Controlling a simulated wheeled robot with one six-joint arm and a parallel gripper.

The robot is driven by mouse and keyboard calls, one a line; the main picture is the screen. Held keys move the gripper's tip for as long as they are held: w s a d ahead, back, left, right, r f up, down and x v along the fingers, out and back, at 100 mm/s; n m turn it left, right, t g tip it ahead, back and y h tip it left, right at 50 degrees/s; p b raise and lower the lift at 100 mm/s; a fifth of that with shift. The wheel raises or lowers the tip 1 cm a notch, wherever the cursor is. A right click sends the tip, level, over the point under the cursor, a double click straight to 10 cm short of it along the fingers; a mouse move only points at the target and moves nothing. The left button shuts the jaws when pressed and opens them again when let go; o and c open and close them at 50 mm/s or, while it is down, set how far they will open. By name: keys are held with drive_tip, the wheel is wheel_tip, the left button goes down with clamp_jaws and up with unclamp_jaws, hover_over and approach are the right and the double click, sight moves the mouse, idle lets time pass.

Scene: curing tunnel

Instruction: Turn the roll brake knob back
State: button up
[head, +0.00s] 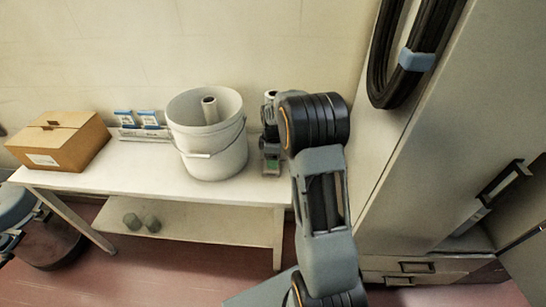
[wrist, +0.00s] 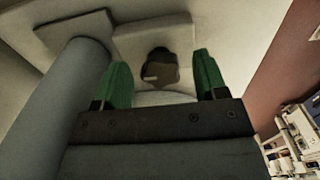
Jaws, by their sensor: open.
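A dark, rounded knob (wrist: 161,62) with a pale mark on its lower left side shows in the wrist view, in front of a pale square plate (wrist: 125,38). My gripper (wrist: 160,76) is open, with one green fingertip to the left of the knob and one to the right. I see gaps on both sides, and cannot tell how far ahead the knob is. A thick grey cylinder (wrist: 62,95) stands close to the left finger. In the head view my arm hides the knob, and only a small green and dark part shows beside the bucket.
In the head view a white bucket (head: 215,158) with a roll in it stands on a white table (head: 120,178). A cardboard box (head: 62,140) is at the left. A grey cabinet (head: 430,160) with a hanging black hose (head: 383,85) is at the right.

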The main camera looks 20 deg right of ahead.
drive_tip(key=shift+c, duration=0.4)
drive_tip(key=c, duration=0.8)
drive_tip(key=shift+c, duration=0.2)
drive_tip(key=shift+m, duration=0.3)
drive_tip(key=m, duration=0.4)
drive_tip(key=shift+m, duration=0.3)
drive_tip(key=m, duration=0.4)
drive_tip(key=shift+s+a, duration=0.1)
drive_tip(key=shift+a, duration=0.05)
drive_tip(key=m, duration=0.4)
drive_tip(key=shift+a+m, duration=0.1)
drive_tip(key=shift+m, duration=2.2)
